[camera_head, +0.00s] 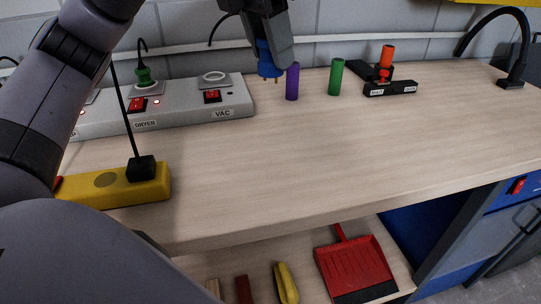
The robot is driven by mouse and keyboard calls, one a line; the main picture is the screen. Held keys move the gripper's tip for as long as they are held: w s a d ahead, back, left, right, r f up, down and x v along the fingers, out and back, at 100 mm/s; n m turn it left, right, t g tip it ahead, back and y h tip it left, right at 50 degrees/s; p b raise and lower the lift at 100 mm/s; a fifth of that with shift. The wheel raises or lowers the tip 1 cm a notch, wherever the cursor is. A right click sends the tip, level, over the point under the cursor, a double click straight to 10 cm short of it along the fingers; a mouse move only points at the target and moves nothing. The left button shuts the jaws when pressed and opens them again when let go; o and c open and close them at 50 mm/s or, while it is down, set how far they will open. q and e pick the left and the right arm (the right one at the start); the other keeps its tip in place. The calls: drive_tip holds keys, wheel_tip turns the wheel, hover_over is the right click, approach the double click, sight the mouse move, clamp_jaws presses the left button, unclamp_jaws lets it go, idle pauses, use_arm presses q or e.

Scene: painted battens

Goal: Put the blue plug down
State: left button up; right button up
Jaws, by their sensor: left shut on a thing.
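The blue plug (267,66) hangs from my left gripper (270,42), with its prongs pointing down. The gripper is shut on it. The plug is at the back of the wooden bench (330,140), just right of the power strip's right end and left of a purple cylinder; it looks to be above the bench top. A grey power strip (190,112) has red switches, with labels reading DRYER and VAC. The VAC outlet (214,78) looks empty. A green plug (145,77) sits in the DRYER outlet. My right gripper is not in view.
A purple cylinder (292,82) and a green cylinder (336,77) stand upright at the back. A yellow block (112,185) with a black plug lies front left. A red dustpan (355,267) lies below. The bench middle is clear.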

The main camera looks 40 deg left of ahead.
use_arm(q)
wheel_tip(320, 180, down, 16)
drive_tip(key=b, duration=0.3)
drive_tip(key=shift+f, duration=0.25)
drive_tip(key=shift+f+b, duration=0.6)
drive_tip(key=o, duration=1.2)
drive_tip(key=shift+c, duration=0.2)
